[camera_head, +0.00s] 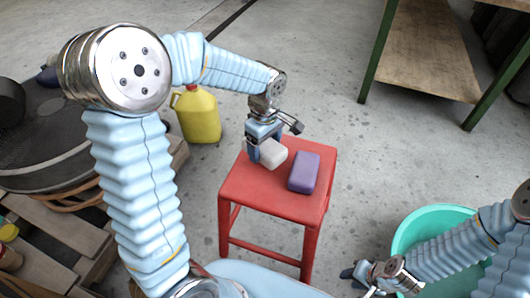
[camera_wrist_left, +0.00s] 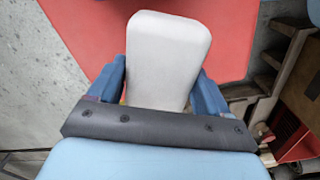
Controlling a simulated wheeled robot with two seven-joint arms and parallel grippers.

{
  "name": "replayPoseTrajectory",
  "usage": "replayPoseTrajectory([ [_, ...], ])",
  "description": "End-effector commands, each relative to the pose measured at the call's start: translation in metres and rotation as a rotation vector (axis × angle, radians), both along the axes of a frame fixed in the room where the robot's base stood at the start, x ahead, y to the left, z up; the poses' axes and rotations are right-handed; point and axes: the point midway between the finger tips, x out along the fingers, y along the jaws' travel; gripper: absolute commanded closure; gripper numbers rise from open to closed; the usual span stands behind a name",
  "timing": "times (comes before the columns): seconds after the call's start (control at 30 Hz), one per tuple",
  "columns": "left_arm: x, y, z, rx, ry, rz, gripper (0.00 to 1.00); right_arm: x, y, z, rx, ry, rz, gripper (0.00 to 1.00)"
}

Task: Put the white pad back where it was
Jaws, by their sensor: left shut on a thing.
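The white pad (camera_head: 273,154) is at the left gripper, over the back middle of the red stool's seat (camera_head: 250,187). My left gripper (camera_head: 262,142) is shut on the pad. In the left wrist view the white pad (camera_wrist_left: 166,62) sits between the two blue fingers, with the red seat (camera_wrist_left: 85,30) behind it. I cannot tell whether the pad touches the seat. A purple pad (camera_head: 304,172) lies on the seat just right of the white pad. My right gripper (camera_head: 368,275) is low at the right, beside a teal tub; its jaws are too small to judge.
A yellow jug (camera_head: 197,115) stands on the floor behind the stool to the left. The teal tub (camera_head: 410,226) is at the lower right. A green-framed workbench (camera_head: 425,50) stands at the back right. The front part of the seat is bare.

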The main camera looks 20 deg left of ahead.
Motion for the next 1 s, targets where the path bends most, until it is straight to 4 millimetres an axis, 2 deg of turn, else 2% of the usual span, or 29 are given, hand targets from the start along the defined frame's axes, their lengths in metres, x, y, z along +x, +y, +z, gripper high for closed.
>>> replayPoseTrajectory([
  [0.07, 0.006, 0.003, -0.009, 0.001, 0.002, 0.002, 0.46, 0.000, 0.000, -0.001, 0.000, 0.000, 0.000, 0.64],
  [0.23, 0.005, 0.002, -0.036, 0.000, 0.002, 0.000, 0.46, 0.001, -0.001, -0.005, -0.002, -0.001, -0.003, 0.64],
  [0.6, 0.005, 0.002, -0.041, 0.000, 0.000, 0.000, 0.46, 0.001, -0.002, -0.008, -0.003, -0.002, -0.004, 0.64],
  [0.63, 0.005, 0.002, -0.040, 0.000, 0.000, 0.000, 0.18, 0.001, -0.002, -0.007, -0.003, -0.002, -0.004, 0.64],
  [0.73, 0.005, 0.002, -0.040, 0.000, 0.000, 0.000, 0.03, 0.001, -0.002, -0.007, -0.003, -0.002, -0.004, 0.64],
  [0.77, 0.005, 0.002, -0.040, 0.000, 0.000, 0.000, 0.00, 0.001, -0.002, -0.007, -0.003, -0.002, -0.004, 0.64],
  [1.0, 0.005, 0.002, -0.038, 0.000, 0.000, 0.000, 0.00, 0.001, -0.002, -0.005, -0.003, -0.001, -0.004, 0.64],
])
